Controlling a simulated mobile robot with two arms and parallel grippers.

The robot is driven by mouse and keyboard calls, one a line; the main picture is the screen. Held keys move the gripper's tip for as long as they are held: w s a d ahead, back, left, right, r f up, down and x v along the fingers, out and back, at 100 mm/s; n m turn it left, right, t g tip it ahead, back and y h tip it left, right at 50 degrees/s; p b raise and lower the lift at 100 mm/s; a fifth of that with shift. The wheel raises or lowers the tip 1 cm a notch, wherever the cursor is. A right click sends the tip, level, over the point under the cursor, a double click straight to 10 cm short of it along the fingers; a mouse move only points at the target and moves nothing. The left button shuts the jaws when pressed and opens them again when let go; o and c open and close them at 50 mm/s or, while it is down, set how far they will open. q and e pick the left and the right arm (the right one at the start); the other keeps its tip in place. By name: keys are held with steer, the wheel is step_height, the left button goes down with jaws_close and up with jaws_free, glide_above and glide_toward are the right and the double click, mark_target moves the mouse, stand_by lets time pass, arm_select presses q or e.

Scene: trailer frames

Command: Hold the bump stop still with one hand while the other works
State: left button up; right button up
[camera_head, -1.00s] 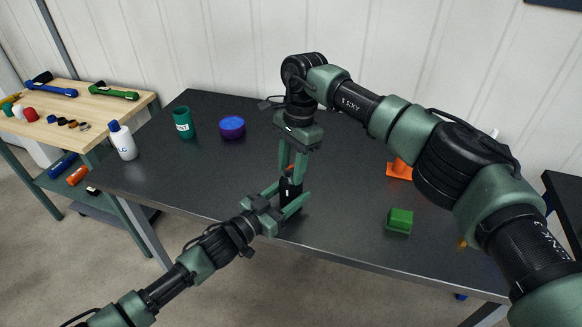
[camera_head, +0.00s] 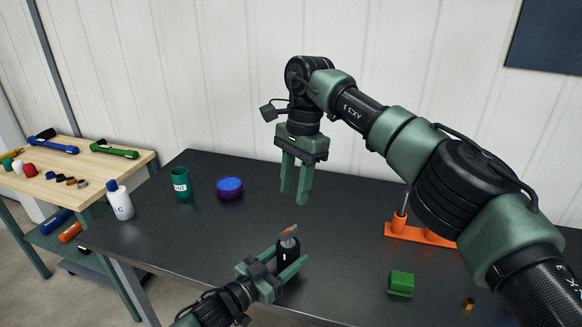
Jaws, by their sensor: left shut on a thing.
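The bump stop, as far as I can tell, is the dark upright piece (camera_head: 289,249) near the table's front edge. A small orange-brown part (camera_head: 288,231) sticks up at its top, tilted. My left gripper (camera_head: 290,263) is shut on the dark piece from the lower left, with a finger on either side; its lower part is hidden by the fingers. My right gripper (camera_head: 295,198) hangs above and slightly behind it, pointing down. Its fingers are apart with nothing between them, clear of the piece.
The dark table (camera_head: 345,225) carries a green cup (camera_head: 181,184), a blue-purple round container (camera_head: 229,187), a white bottle (camera_head: 120,202), a green block (camera_head: 401,284), and an orange base with posts (camera_head: 405,233), partly behind my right arm. A wooden bench (camera_head: 92,172) with tools stands left.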

arm_select(q)
steer(key=o, duration=1.6)
